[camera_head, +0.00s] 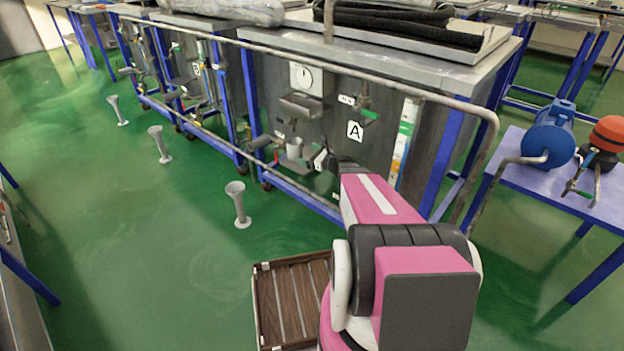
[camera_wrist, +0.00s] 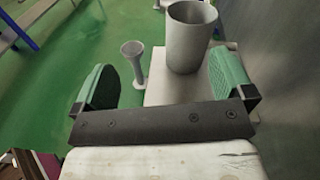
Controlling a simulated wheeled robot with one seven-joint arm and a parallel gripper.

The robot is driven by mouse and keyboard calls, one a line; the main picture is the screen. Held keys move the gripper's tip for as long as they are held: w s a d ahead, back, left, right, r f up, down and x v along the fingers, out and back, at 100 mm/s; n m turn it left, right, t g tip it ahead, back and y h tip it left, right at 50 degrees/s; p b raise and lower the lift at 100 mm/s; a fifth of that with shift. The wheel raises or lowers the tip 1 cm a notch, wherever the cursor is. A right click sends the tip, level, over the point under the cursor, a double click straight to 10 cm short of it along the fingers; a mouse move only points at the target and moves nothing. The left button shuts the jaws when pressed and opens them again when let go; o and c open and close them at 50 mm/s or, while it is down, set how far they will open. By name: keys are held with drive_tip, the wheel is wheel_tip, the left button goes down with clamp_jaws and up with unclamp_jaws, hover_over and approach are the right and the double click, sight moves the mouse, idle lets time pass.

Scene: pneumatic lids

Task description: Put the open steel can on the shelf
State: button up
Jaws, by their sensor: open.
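The open steel can (camera_wrist: 190,45) stands upright on a pale ledge (camera_wrist: 160,90) in the wrist view, with its open top showing. It looks small and grey in the head view (camera_head: 294,146), low against the panel. My gripper (camera_head: 320,159) is just right of the can in the head view. In the wrist view my gripper (camera_wrist: 167,82) is open, its green-padded fingers wide apart. The can is beyond the palm, nearer the right finger, and is not held. A small steel shelf (camera_head: 301,105) sticks out of the panel above the can, under a white dial.
Pipes, valves and an "A" label (camera_head: 354,131) are on the panel around the can. A long rail (camera_head: 400,92) runs in front of the bench. Several grey flared stands (camera_head: 239,205) are on the green floor. A blue table (camera_head: 575,190) is at the right.

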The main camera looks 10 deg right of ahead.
drive_tip(key=s+a+f+n+g+h, duration=0.1)
drive_tip(key=s+a+n+g+h, duration=0.1)
drive_tip(key=s+a+n+g, duration=0.45)
drive_tip(key=s+a+n+g+h, duration=0.1)
drive_tip(key=s+a+n+g, duration=0.2)
drive_tip(key=s+n, duration=0.6)
drive_tip(key=s+d+r+n+g+h, duration=0.2)
drive_tip(key=s+d+n+h, duration=0.3)
drive_tip(key=s+n+h, duration=0.3)
drive_tip(key=shift+s+d+n+g, duration=0.15)
drive_tip(key=shift+s+n+g, duration=0.4)
drive_tip(key=shift+s+n, duration=0.6)
drive_tip(key=shift+f, duration=0.1)
